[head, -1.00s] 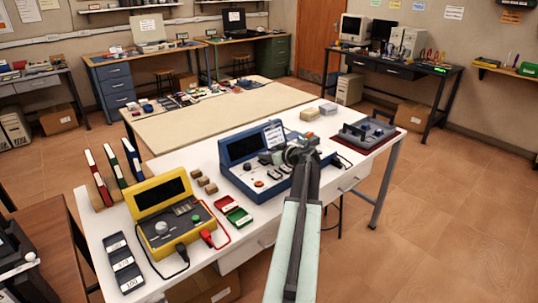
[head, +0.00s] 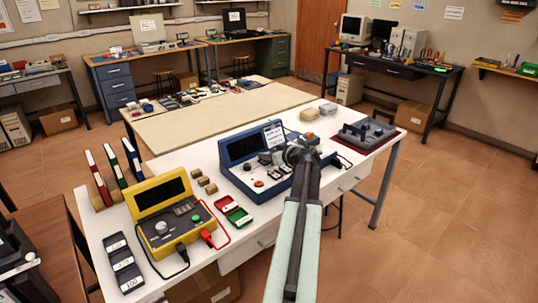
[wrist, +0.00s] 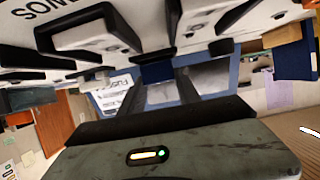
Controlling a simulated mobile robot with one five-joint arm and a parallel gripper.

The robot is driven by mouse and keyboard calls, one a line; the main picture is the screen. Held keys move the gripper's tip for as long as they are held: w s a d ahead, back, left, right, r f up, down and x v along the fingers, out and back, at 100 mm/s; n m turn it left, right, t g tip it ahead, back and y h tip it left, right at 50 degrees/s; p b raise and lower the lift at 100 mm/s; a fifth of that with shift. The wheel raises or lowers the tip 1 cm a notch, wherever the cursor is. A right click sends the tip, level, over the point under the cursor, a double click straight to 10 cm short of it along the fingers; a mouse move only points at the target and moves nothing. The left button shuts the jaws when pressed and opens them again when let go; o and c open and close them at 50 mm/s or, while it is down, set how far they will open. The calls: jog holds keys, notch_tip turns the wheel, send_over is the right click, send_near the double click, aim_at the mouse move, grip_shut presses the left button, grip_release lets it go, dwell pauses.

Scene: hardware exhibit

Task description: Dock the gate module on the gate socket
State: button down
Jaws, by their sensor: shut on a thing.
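My gripper (head: 287,157) is over the right part of the blue console (head: 240,147), shut on a pale piece that I take to be the gate module (head: 279,154). The gripper hides part of it. A printed white card (head: 272,133) stands behind it against the console. In the wrist view, pale shapes with black edges (wrist: 90,38) fill the top, and the blue console (wrist: 205,78) shows beyond. I cannot tell the gate socket from the parts around it, or whether the module touches it. A worn grey bar (wrist: 170,150) with small lights crosses the bottom.
A yellow meter (head: 165,220) with leads stands left on the white table (head: 215,262). Red and green trays (head: 234,213) and small brown blocks (head: 205,186) lie between it and the console. A grey fixture (head: 366,133) on a dark red mat stands right.

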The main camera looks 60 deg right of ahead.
jog(key=shift+f+b, duration=0.7)
jog(key=c, duration=1.1)
grip_release()
jog(key=shift+c, duration=0.2)
jog(key=shift+p+v, duration=2.2)
jog(key=shift+v, duration=3.35)
